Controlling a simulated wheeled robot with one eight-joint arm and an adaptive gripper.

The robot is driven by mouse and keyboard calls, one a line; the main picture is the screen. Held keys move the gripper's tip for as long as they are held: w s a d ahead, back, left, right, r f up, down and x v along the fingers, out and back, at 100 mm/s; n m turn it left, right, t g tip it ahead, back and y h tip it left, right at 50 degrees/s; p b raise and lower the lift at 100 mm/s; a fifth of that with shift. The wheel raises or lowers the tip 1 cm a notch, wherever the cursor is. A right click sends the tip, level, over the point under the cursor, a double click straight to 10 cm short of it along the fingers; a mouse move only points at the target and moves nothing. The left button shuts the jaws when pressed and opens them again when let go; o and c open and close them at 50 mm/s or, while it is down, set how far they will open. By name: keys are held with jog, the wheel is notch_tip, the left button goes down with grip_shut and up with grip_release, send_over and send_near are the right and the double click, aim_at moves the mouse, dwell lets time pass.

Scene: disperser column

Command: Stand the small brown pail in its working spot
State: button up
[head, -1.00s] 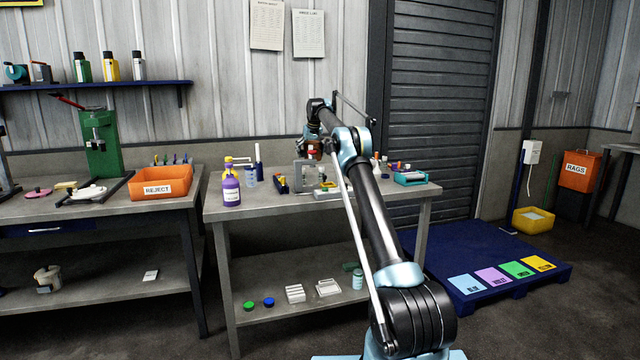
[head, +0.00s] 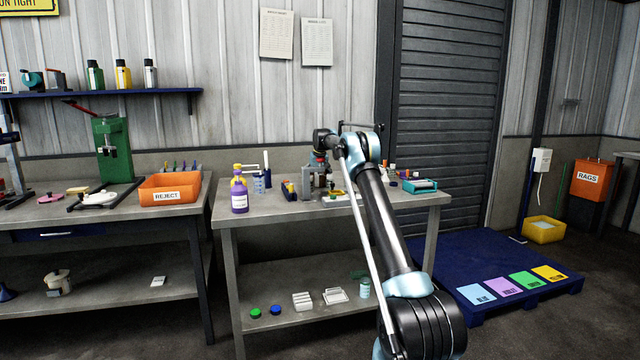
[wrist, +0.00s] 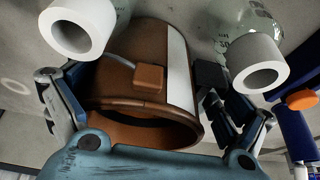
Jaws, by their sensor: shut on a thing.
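The small brown pail (wrist: 138,75) fills the middle of the wrist view, with a pale stripe on its side and its open rim facing the camera. My gripper (wrist: 145,105) is shut on it, with a finger on each side. In the head view my gripper (head: 321,168) is over the right-hand bench (head: 270,214), near a grey upright stand (head: 306,183). The pail is too small and covered there to make out clearly. I cannot tell whether its base touches anything.
Two white hollow cylinders (wrist: 78,27) (wrist: 258,65) are close beside the pail in the wrist view. A purple bottle (head: 239,200) stands at the bench's left, and a teal tray (head: 421,186) lies at its right. An orange reject bin (head: 170,190) is on the left bench.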

jog(key=shift+f, duration=0.25)
jog(key=o, duration=0.9)
jog(key=shift+c, duration=0.2)
jog(key=shift+r, duration=0.15)
